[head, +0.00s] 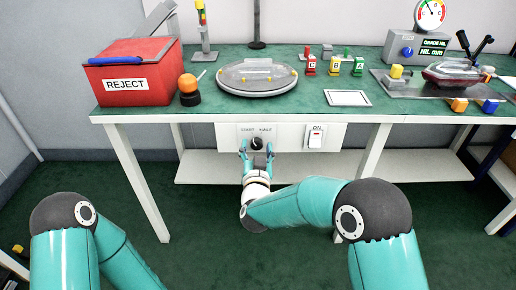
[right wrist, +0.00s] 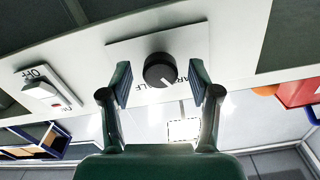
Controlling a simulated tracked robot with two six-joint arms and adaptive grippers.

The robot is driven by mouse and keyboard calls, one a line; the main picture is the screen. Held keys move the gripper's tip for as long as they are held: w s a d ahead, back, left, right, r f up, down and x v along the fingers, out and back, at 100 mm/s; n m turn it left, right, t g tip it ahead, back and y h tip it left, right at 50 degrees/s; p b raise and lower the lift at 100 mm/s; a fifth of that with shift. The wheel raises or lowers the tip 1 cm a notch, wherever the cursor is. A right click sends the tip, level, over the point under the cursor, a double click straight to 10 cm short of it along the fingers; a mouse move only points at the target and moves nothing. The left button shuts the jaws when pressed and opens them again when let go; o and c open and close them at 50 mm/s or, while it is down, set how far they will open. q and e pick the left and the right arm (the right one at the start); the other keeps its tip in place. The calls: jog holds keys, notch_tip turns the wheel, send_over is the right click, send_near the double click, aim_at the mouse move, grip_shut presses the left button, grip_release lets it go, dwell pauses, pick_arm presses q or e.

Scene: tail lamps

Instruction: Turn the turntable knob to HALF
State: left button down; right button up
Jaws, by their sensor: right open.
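The turntable knob (head: 257,143) is a dark round knob on the white front panel below the table edge, under the labels START and HALF. In the right wrist view the knob (right wrist: 160,70) shows upside down, with a white pointer mark on its face aimed toward the lettering and a little to the picture's right. The lettering is partly hidden, so I cannot tell which label it meets. My right gripper (right wrist: 160,84) is open, one finger on each side of the knob, with gaps visible; it also shows in the head view (head: 256,152). My left gripper is out of view.
The round turntable (head: 257,91) stands above the panel. An ON switch (head: 316,138) sits right of the knob. A red REJECT bin (head: 125,88), an orange beacon (head: 188,84) and lamp parts stand on the green tabletop. A white shelf (head: 410,170) runs below.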

jog(key=shift+w, duration=0.25)
jog(key=c, duration=1)
jog(key=shift+d, duration=0.25)
jog(key=shift+c, duration=0.8)
jog(key=shift+a, duration=0.15)
jog(key=shift+f+m+b, duration=0.15)
jog(key=shift+m+b, duration=0.35)
jog(key=shift+b, duration=0.3)
jog(key=m+b, duration=0.8)
jog(key=b, duration=0.2)
jog(key=shift+f, duration=0.15)
jog(key=shift+m+b, duration=1.45)
jog(key=shift+m, duration=0.15)
